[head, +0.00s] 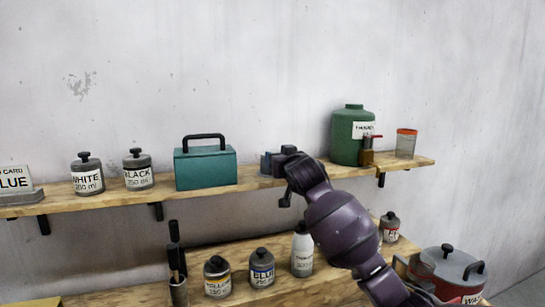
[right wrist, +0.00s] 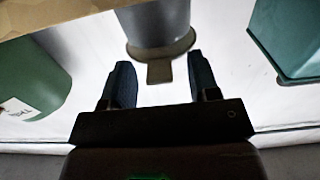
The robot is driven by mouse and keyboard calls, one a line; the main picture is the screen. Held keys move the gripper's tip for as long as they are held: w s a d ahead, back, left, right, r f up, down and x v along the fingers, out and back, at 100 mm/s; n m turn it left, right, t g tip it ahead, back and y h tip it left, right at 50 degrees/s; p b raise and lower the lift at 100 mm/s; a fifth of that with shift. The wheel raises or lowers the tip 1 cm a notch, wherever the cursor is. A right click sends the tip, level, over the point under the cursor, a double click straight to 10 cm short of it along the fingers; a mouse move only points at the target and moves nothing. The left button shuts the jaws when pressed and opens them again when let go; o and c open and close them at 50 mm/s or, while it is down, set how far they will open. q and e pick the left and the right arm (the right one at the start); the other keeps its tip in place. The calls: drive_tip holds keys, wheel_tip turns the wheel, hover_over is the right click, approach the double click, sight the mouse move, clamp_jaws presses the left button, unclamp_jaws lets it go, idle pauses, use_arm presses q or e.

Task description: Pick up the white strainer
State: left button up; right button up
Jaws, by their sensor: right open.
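My right gripper (head: 270,163) reaches over the upper shelf, between the teal box and the green tank. In the right wrist view, which is upside down, the right gripper (right wrist: 159,62) is open with nothing between its pads except the line to a grey cup-shaped vessel (right wrist: 158,22). This vessel has a brownish rim and a flat tab pointing at the gripper; it may be the strainer, though it looks grey rather than white. The tab lies between the fingertips in the picture; whether they are level with it I cannot tell. In the head view my gripper and arm hide it. My left gripper is not in view.
The teal box (head: 205,168) and the green tank (head: 352,136) flank the gripper on the upper shelf (head: 408,165). An orange-topped jar (head: 406,144) stands at the right end. Lidded tins (head: 138,170) stand left. Below are several containers and a red pot (head: 447,274).

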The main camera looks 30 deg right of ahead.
drive_tip(key=shift+w, duration=0.1)
drive_tip(key=c, duration=0.8)
